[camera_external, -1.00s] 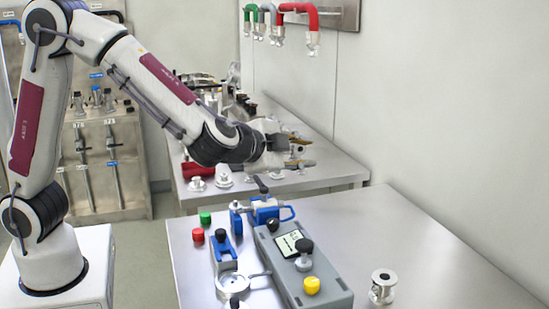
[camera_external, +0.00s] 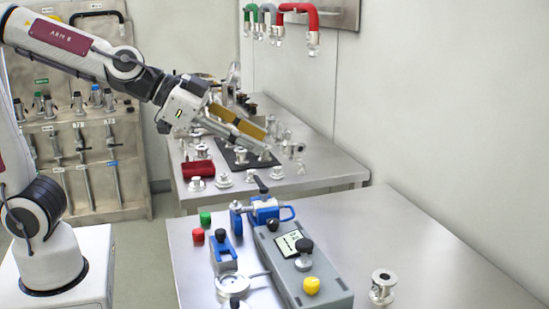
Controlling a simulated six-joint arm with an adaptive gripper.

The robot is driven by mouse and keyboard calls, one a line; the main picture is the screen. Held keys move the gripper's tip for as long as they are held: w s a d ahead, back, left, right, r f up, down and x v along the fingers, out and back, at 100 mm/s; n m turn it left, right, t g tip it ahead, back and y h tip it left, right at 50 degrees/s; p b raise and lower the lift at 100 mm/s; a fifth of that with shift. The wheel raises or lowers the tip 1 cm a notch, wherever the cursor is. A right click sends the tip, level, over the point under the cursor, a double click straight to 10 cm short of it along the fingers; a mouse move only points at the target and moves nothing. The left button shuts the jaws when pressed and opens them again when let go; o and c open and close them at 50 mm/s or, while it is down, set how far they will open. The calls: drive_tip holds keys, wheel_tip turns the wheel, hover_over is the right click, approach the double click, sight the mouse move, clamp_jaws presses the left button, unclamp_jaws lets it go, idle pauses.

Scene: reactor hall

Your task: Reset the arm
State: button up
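My gripper (camera_external: 258,140) is at the end of my arm, in the air in the middle of the external view. Its two long fingers with brownish-gold pads point to the lower right. The fingers look apart, with a gap between them, and I see nothing held there.
The front table (camera_external: 440,255) holds a grey box (camera_external: 325,285) with a yellow knob, blue clamps (camera_external: 265,210), red and green caps, and a metal fitting (camera_external: 382,286) at right. The back table carries several fittings and a red item (camera_external: 197,168). Coloured hoses (camera_external: 298,10) hang on the wall.

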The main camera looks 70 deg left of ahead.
drive_tip(key=s+a+f+n+g+y, duration=0.1)
drive_tip(key=s+a+f+n+g, duration=0.1)
drive_tip(key=s, duration=0.9)
drive_tip(key=s+a+f+n+g+y, duration=0.2)
drive_tip(key=s+a+f, duration=0.4)
drive_tip(key=s, duration=0.6)
drive_tip(key=shift+s+a+f+n+g, duration=0.3)
drive_tip(key=shift+a+n+g, duration=0.4)
drive_tip(key=shift+a+g, duration=0.3)
drive_tip(key=shift+a, duration=0.1)
idle(0.9)
